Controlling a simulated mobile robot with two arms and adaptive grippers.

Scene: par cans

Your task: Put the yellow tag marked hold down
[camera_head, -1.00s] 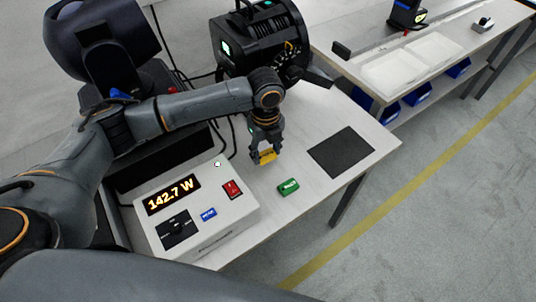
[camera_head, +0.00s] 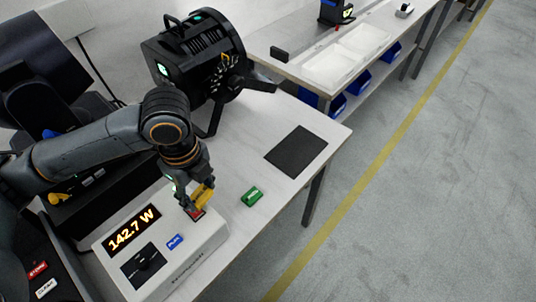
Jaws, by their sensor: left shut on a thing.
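The yellow tag (camera_head: 204,193) is between the fingers of my left gripper (camera_head: 197,203), which is shut on it. Its marking is not readable from here. The gripper points down over the back right part of the white meter box (camera_head: 207,243), close to the red switch (camera_head: 196,215), which it partly covers. I cannot tell if the tag touches the box. A green tag (camera_head: 251,196) lies on the bench just right of the box. My right gripper is out of view.
A dark square mat (camera_head: 296,150) lies on the bench at the right, empty. A black par can light (camera_head: 195,55) stands at the back. The meter reads 142.7 W and carries a blue label (camera_head: 174,241). Bare bench lies between the mat and green tag.

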